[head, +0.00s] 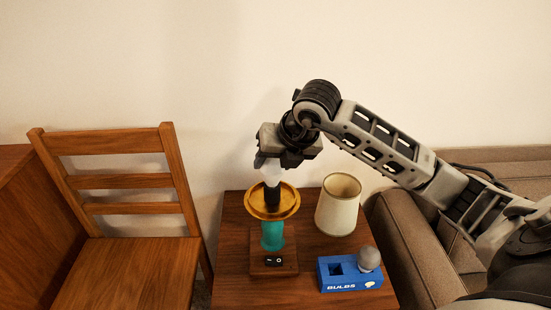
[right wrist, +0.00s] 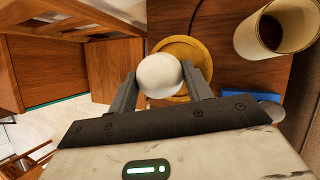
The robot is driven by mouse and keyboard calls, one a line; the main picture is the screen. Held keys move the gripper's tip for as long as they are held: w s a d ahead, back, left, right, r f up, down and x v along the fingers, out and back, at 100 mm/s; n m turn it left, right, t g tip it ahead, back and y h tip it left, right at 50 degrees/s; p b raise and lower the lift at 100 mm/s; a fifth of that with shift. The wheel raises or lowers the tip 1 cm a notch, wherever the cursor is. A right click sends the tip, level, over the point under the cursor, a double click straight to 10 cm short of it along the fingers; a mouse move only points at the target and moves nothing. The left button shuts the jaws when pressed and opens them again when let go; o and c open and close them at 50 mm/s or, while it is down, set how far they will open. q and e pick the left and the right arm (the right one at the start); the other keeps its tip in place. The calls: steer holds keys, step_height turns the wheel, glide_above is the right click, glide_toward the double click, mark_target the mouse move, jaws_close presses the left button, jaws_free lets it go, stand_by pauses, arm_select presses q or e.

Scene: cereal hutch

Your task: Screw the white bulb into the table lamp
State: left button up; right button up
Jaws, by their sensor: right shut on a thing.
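The table lamp (head: 273,236) stands on the wooden side table, with a teal stem, a wooden base with a switch, a gold dish (head: 288,207) and a dark socket (head: 272,197). My right gripper (head: 271,164) points down above the lamp. It is shut on the white bulb (head: 271,179), which is upright over the socket. In the right wrist view the bulb (right wrist: 159,75) sits between both fingers, with the gold dish (right wrist: 190,50) behind it. I cannot tell whether the bulb's base is inside the socket. My left gripper is not in view.
A cream lampshade (head: 338,207) stands on the table right of the lamp. A blue box marked BULBS (head: 345,282) holds a greyish bulb (head: 369,258) at front right. A wooden chair (head: 120,195) is at left and a brown sofa (head: 415,240) at right.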

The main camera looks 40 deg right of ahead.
steer(key=m, duration=0.1)
steer(key=m+h, duration=0.1)
steer(key=m, duration=0.1)
steer(key=shift+a+h, duration=0.2)
steer(key=shift+h, duration=0.1)
steer(key=shift+m+h, duration=0.4)
steer(key=shift+m, duration=0.2)
steer(key=shift+d, duration=0.1)
steer(key=shift+a+r+m+h+p, duration=0.1)
steer(key=shift+a+m+h+p, duration=0.15)
steer(key=shift+m, duration=0.45)
steer(key=shift+m+g+h, duration=0.6)
steer(key=shift+m+h, duration=0.05)
steer(key=shift+m, duration=0.55)
steer(key=shift+d, duration=0.1)
